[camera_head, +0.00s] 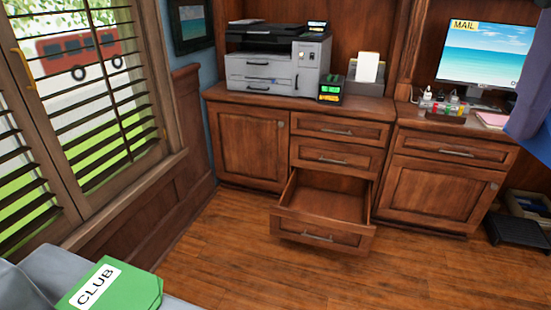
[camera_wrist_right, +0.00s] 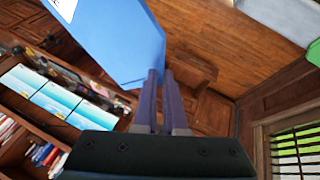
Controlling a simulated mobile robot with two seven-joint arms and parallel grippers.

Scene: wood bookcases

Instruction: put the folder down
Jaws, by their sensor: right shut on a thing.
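A blue folder (camera_wrist_right: 118,38) shows in the right wrist view, with part of a white label at its upper left corner. My right gripper (camera_wrist_right: 161,72) has its two purple fingers shut on the folder near its edge. A green folder (camera_head: 122,292) labelled CLUB lies on a grey surface at the bottom left. My left gripper is not in view.
A wooden cabinet has an open bottom drawer (camera_head: 325,203) that looks empty. A printer (camera_head: 275,65) and a paper holder (camera_head: 368,75) stand on the counter. A monitor (camera_head: 485,50) marked MAIL stands at the right. Shuttered windows (camera_head: 85,90) line the left.

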